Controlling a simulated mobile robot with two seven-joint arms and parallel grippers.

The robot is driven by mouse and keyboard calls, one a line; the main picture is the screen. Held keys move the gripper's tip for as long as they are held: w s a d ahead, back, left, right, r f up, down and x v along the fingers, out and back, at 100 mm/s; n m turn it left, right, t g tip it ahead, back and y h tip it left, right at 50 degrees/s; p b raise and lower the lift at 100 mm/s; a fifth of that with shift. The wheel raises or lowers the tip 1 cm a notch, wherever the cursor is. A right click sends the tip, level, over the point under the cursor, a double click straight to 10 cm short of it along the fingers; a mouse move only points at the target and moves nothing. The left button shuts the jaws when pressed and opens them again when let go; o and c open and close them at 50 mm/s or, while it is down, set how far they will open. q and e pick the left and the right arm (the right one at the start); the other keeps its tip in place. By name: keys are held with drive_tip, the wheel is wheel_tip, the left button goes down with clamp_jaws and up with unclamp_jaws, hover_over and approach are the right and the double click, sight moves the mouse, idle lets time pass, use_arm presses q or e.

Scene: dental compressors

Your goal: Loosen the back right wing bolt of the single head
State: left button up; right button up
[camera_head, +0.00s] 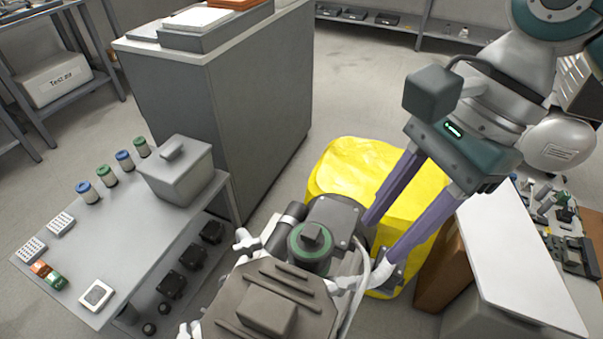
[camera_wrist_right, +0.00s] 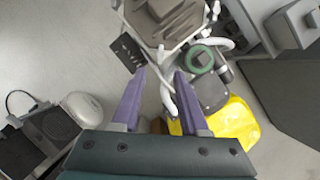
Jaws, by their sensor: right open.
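The single-head compressor fills the bottom middle of the head view, with its dark ribbed head (camera_head: 268,300) and a motor part with a green ring (camera_head: 312,240). White wing bolts stand around the head: one at its back left (camera_head: 246,240) and one at its back right (camera_head: 348,284), close to a white hose. My right gripper (camera_head: 380,240) is open and empty, with its purple fingers pointing down toward the back right side. In the right wrist view the gripper (camera_wrist_right: 160,73) points at the edge of the ribbed head (camera_wrist_right: 165,22). My left gripper is not in view.
A grey table (camera_head: 135,235) with jars and a lidded box (camera_head: 178,172) is at left. A tall grey cabinet (camera_head: 235,110) stands behind it. A white-topped box (camera_head: 515,250) is at right.

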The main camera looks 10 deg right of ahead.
sight(343, 284)
drive_tip(key=b+x, duration=0.3)
drive_tip(key=x, duration=0.7)
drive_tip(key=shift+f+b, duration=0.2)
drive_tip(key=shift+b, duration=0.1)
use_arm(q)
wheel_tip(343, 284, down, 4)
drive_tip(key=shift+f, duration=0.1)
use_arm(e)
drive_tip(key=shift+c, duration=0.3)
clamp_jaws()
